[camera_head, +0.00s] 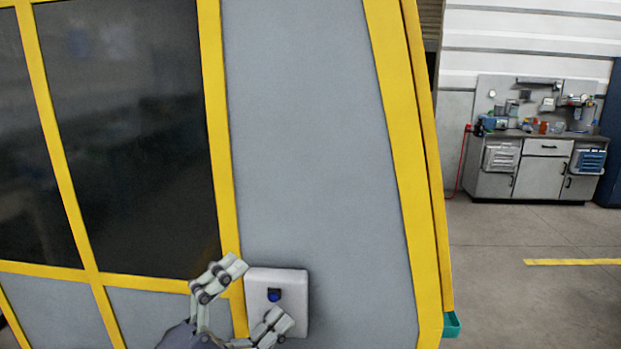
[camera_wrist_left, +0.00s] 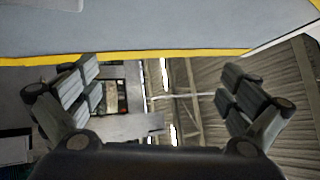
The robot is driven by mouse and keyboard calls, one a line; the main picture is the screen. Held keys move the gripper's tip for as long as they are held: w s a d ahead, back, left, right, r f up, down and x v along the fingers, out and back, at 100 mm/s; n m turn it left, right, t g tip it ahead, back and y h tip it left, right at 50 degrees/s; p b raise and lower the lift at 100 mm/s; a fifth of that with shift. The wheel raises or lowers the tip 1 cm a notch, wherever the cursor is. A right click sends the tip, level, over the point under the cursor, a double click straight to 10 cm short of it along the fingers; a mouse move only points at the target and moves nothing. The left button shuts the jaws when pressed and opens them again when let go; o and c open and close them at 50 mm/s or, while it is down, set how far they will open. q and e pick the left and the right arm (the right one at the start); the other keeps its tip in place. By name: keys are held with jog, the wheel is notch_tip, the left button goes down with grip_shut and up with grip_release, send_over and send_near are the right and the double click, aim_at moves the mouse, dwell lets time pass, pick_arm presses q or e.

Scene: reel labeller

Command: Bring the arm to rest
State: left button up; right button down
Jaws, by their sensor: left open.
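My left gripper (camera_head: 254,297) is at the bottom of the head view, open and empty, in front of the machine's grey and yellow side. A light grey box (camera_head: 293,312) with a dark blue round button (camera_head: 274,295) is on the panel right behind the fingers. One finger overlaps the box's lower part in the picture; I cannot tell whether it touches. In the left wrist view the two fingers (camera_wrist_left: 160,92) stand wide apart with nothing between them. My right gripper is not in view.
The machine's grey panel (camera_head: 310,140) with yellow frame bars (camera_head: 215,110) and dark windows (camera_head: 130,130) fills the left and middle. A workbench (camera_head: 540,165) with tools stands far off at the right. The floor (camera_head: 530,295) at the right is clear, with a yellow line.

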pick_arm(q)
jog(key=w+a+f+n+t+y, duration=0.3)
jog(key=a+n+t+y, duration=0.35)
jog(key=n+y, duration=0.35)
jog(key=s+a+f+n+g+y, duration=0.2)
jog(key=a+f+n+g+y, duration=0.3)
jog(key=f, duration=0.4)
jog(key=s+a+f+n+g+y, duration=0.25)
jog(key=a+f+n+y, duration=0.2)
jog(key=f+n, duration=0.35)
jog(key=s+d+f+g+h, duration=0.3)
jog(key=s+f+g, duration=0.8)
jog(key=s+f, duration=0.75)
jog(key=s+f+g, duration=0.1)
jog(key=s+f, duration=0.1)
jog(key=f, duration=1.1)
jog(key=s+f, duration=0.2)
jog(key=f, duration=1.1)
jog(key=s+a+f+g, duration=0.1)
jog(key=s+a+f, duration=0.2)
jog(key=s+f, duration=1.2)
jog(key=shift+s, duration=0.65)
